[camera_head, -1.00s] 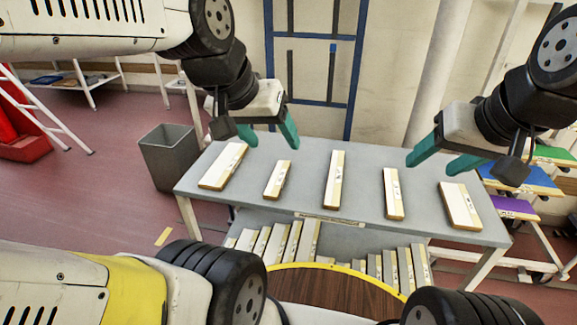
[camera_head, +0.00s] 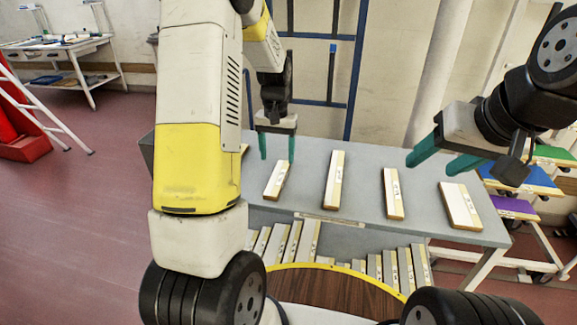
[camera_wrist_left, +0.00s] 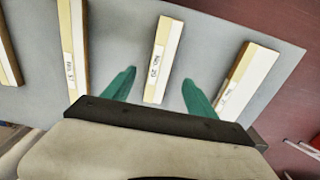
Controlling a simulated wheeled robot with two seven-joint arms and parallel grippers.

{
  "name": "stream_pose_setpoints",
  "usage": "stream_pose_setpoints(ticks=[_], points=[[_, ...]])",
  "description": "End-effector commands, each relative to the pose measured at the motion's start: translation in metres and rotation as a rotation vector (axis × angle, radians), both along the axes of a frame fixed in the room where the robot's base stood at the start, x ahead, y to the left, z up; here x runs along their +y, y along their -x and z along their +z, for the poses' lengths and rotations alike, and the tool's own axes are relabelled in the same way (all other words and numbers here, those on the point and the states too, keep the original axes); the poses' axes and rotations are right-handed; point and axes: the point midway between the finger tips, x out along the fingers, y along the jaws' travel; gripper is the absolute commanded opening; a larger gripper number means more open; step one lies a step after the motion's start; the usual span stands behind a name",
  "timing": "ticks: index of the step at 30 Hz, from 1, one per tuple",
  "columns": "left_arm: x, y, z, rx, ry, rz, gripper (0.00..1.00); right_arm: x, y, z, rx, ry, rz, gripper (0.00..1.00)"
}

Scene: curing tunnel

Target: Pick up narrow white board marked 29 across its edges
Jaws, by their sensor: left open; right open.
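The narrow white board (camera_head: 278,181) lies flat on the grey table, second from the left among the boards. In the left wrist view the same board (camera_wrist_left: 163,60) has a label that seems to read 29 and lies between the fingers, with clear gaps at both sides. My left gripper (camera_head: 277,160) is open and empty, pointing down above the far end of this board; it also shows in the left wrist view (camera_wrist_left: 158,80). My right gripper (camera_head: 443,168) is open and empty above the table's right part.
On the grey table (camera_head: 310,160), a longer board (camera_head: 334,180) lies right of it, then a narrow board (camera_head: 393,193) and a wide board (camera_head: 460,206). A wide board (camera_wrist_left: 246,78) lies on its other side. Several boards stand on the shelf below.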

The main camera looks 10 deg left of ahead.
Motion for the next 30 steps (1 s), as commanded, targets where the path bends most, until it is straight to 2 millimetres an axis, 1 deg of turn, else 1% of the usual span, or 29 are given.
stream_pose_setpoints(ticks=[11, 15, 18, 21, 28, 30], points=[[0.002, -0.003, -0.041, 0.008, -0.003, 0.000, 0.66, 0.000, 0.000, 0.000, 0.000, 0.000, 0.000, 0.57], [0.003, -0.005, -0.063, 0.009, -0.003, 0.000, 0.66, 0.000, 0.000, 0.000, 0.000, 0.000, 0.000, 0.57], [0.002, -0.005, -0.075, 0.008, -0.003, 0.000, 0.66, 0.000, 0.000, 0.000, 0.000, 0.000, 0.000, 0.57], [0.003, -0.005, -0.081, 0.005, -0.002, 0.000, 0.66, 0.000, 0.000, 0.000, 0.000, 0.000, 0.000, 0.57], [0.002, -0.005, -0.082, 0.005, -0.002, 0.000, 0.66, 0.000, 0.000, 0.000, 0.000, 0.000, 0.000, 0.57], [0.002, -0.005, -0.082, 0.005, -0.002, 0.000, 0.53, 0.000, 0.000, 0.000, 0.000, 0.000, 0.000, 0.57]])
